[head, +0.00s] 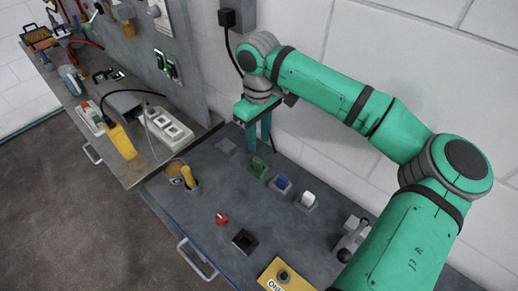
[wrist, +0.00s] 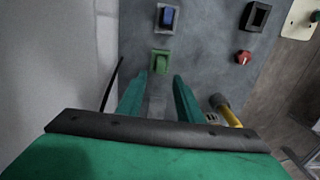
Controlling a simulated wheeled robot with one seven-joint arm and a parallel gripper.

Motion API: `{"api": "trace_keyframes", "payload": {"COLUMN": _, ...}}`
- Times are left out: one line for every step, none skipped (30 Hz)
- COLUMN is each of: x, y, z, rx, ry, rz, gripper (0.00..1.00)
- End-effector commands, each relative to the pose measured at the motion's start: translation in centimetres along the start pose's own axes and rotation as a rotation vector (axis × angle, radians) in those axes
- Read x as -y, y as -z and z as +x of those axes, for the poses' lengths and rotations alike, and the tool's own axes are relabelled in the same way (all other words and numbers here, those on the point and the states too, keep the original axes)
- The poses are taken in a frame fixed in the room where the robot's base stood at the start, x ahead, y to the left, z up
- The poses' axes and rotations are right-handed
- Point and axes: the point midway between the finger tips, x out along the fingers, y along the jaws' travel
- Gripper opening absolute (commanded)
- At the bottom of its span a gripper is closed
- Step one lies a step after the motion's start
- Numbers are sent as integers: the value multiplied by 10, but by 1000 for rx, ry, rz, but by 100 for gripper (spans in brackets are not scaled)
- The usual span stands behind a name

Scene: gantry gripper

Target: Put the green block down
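The green block (head: 257,166) stands on a small grey square base on the dark bench top. It also shows in the wrist view (wrist: 161,62), just beyond my fingertips. My gripper (head: 258,142) is above the bench near the wall, to the back of the green block. In the wrist view my gripper (wrist: 157,80) has its two green fingers apart, with nothing held between them. The green block appears apart from the fingers. A bare grey square (head: 226,147) lies on the bench beside my gripper.
A blue block (head: 282,183) and a white block (head: 307,198) stand on similar bases in line with the green one. A red knob (head: 221,218), a black square piece (head: 244,241), a yellow button plate (head: 272,274) and a yellow-handled item (head: 188,176) are nearby. The white wall is close behind.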

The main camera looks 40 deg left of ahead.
Motion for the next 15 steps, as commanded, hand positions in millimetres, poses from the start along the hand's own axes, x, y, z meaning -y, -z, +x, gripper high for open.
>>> {"api": "trace_keyframes", "payload": {"x": 0, "y": 1, "z": -9, "rx": -2, "ry": 0, "rz": -1, "gripper": 33}}
{"api": "trace_keyframes", "payload": {"x": 0, "y": 1, "z": -14, "rx": -1, "ry": 0, "rz": -1, "gripper": 33}}
{"api": "trace_keyframes", "payload": {"x": 0, "y": 1, "z": -19, "rx": -2, "ry": 0, "rz": -1, "gripper": 33}}
{"api": "trace_keyframes", "payload": {"x": 0, "y": 1, "z": -23, "rx": -2, "ry": 0, "rz": -1, "gripper": 33}}
{"api": "trace_keyframes", "payload": {"x": 0, "y": 1, "z": -26, "rx": -1, "ry": 0, "rz": -1, "gripper": 33}}
{"api": "trace_keyframes", "payload": {"x": 0, "y": 1, "z": -30, "rx": -1, "ry": 0, "rz": -1, "gripper": 33}}
{"api": "trace_keyframes", "payload": {"x": 0, "y": 1, "z": -32, "rx": -1, "ry": 0, "rz": -2, "gripper": 33}}
{"api": "trace_keyframes", "payload": {"x": 0, "y": 1, "z": -34, "rx": -1, "ry": 0, "rz": -2, "gripper": 33}}
{"api": "trace_keyframes", "payload": {"x": 1, "y": 1, "z": -36, "rx": -1, "ry": 0, "rz": -2, "gripper": 33}}
{"api": "trace_keyframes", "payload": {"x": 1, "y": 1, "z": -38, "rx": 0, "ry": 0, "rz": -2, "gripper": 33}}
{"api": "trace_keyframes", "payload": {"x": 1, "y": 1, "z": -38, "rx": 0, "ry": 0, "rz": -2, "gripper": 33}}
{"api": "trace_keyframes", "payload": {"x": 1, "y": 1, "z": -39, "rx": 0, "ry": 0, "rz": -2, "gripper": 33}}
{"api": "trace_keyframes", "payload": {"x": 1, "y": 1, "z": -40, "rx": 0, "ry": 0, "rz": -2, "gripper": 33}}
{"api": "trace_keyframes", "payload": {"x": 1, "y": 1, "z": -40, "rx": 0, "ry": 0, "rz": -1, "gripper": 33}}
{"api": "trace_keyframes", "payload": {"x": 1, "y": 1, "z": -40, "rx": 0, "ry": 0, "rz": -1, "gripper": 33}}
